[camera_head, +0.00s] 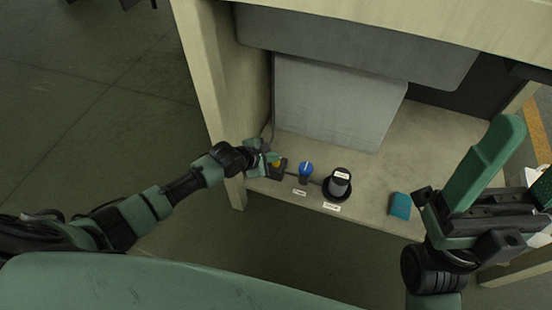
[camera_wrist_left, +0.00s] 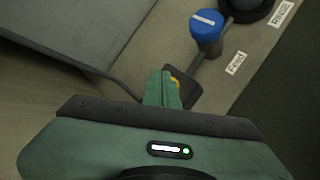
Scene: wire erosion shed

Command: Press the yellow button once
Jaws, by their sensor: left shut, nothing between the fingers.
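The yellow button (camera_head: 276,163) sits on a small dark box (camera_head: 279,172) at the left end of the row of controls on the beige shelf. In the left wrist view a sliver of the yellow button (camera_wrist_left: 175,82) shows behind my green fingers, which hide most of it. My left gripper (camera_head: 266,158) is shut and empty, its tips right at the button. I cannot tell whether they touch it. My right gripper (camera_head: 490,175) is at the right of the head view, away from the button; whether it is open or shut is unclear.
A blue knob (camera_head: 306,168) labelled Feed and a black knob (camera_head: 337,183) labelled RINSE stand right of the button on the shelf (camera_head: 370,170). A teal block (camera_head: 400,205) lies further right. A grey panel (camera_head: 335,100) stands behind, and a beige post (camera_head: 205,80) is at left.

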